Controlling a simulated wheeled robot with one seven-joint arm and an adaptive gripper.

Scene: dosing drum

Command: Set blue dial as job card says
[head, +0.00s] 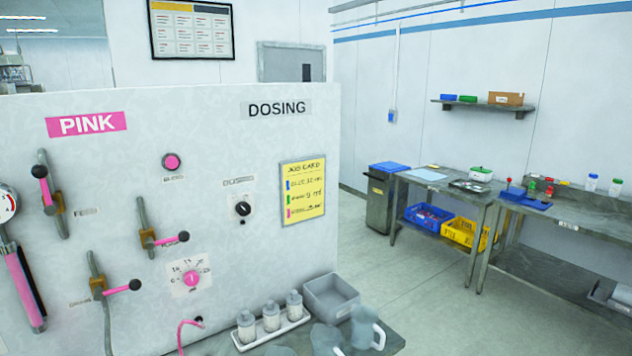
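No blue dial shows in the head view. The panel facing me carries a pink sign (86,124) reading PINK. A pink dial (191,279) sits low on it, on a white numbered scale. The yellow job card (303,190) hangs at the panel's right edge. It has handwritten lines beside blue, green and pink marks; the amounts are too small to read surely. A black knob (242,209) on a white plate is left of the card. My gripper is not clearly in view.
Pink-handled levers (165,238) stick out from the panel. Below are white-tray bottles (270,317), a grey bin (331,297) and grey jug-like shapes (365,328). A pink hose (190,330) hangs there. Open floor (400,275) lies right, before steel benches (480,190).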

